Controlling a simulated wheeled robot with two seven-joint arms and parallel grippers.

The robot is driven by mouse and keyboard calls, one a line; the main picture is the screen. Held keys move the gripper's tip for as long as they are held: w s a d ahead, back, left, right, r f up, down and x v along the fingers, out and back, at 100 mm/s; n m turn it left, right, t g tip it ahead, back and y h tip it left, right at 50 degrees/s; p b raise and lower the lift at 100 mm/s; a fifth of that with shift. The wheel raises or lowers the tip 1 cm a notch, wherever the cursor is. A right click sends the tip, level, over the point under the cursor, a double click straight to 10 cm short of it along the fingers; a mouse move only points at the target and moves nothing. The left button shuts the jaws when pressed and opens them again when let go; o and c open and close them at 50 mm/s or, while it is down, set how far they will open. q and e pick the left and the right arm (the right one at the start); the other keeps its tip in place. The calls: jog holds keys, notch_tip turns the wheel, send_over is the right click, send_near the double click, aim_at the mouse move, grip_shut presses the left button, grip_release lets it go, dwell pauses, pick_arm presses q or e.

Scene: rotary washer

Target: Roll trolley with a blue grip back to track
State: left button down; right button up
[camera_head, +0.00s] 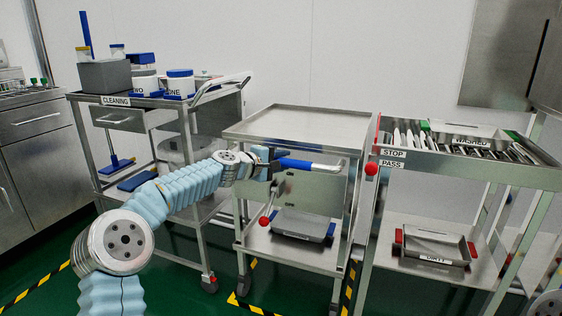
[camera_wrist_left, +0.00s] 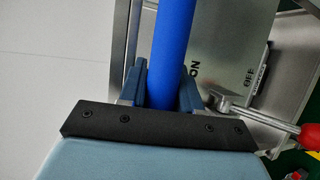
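The trolley (camera_head: 300,118) is a steel cart standing in the middle of the head view. Its blue grip (camera_head: 303,164) is a horizontal bar on the front, below the top tray. My left gripper (camera_head: 274,163) is at the left part of this grip. In the left wrist view, the blue grip (camera_wrist_left: 175,45) runs between the two fingers (camera_wrist_left: 165,88), which sit close against both sides of it. Yellow-black floor marking (camera_head: 240,302) shows around the trolley's base; its full outline is hidden. My right gripper is out of view.
A cleaning cart (camera_head: 150,102) with bottles stands at left. A steel table (camera_head: 470,170) with tool trays and STOP/PASS labels stands close at right. A red-knobbed lever (camera_head: 264,221) hangs below the grip. A grey tray (camera_head: 300,228) sits on the trolley's lower shelf.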

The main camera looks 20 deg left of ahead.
pick_arm(q)
jog(key=shift+w+a+r, duration=0.1)
jog(key=shift+r, duration=0.1)
jog(key=c, duration=0.9)
grip_release()
jog(key=shift+w+f, duration=0.1)
jog(key=shift+o, duration=0.2)
jog(key=b+v, duration=0.4)
jog(key=v, duration=0.9)
jog(key=shift+s, duration=0.45)
jog(key=shift+a, duration=0.1)
